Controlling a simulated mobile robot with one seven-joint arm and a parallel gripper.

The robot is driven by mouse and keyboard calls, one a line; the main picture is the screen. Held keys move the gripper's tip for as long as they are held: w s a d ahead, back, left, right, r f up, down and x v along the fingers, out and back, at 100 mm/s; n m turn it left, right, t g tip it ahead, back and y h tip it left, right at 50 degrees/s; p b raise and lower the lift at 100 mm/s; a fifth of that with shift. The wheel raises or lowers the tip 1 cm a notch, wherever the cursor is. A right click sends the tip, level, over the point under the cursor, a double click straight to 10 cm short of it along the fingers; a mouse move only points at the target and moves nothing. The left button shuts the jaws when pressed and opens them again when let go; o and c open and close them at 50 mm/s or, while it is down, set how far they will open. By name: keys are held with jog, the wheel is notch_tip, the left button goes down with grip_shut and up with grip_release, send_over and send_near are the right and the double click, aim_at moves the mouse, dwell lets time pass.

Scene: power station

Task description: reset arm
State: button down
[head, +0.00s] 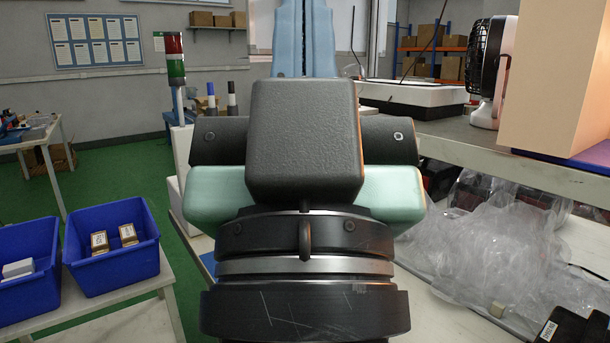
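The dark end of my arm (305,145) fills the middle of the head view. It has a large black block, pale green side parts and a black round joint with a silver band below. A light blue two-part piece with a thin line down its middle rises behind the block and is cut off by the top edge. No fingertips show clearly, so I cannot tell whether my gripper is open or shut. I see no object held.
Blue bins (110,246) with small boxes stand on a bench at left. A signal tower (175,75) stands behind. At right, a shelf carries a fan (490,70) and a tan box (555,75); clear plastic wrap (490,250) lies below. Green floor is open at left.

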notch_tip(320, 180, up, 18)
jog(key=p, duration=1.8)
jog(key=shift+r, duration=0.2)
jog(key=shift+s, duration=0.1)
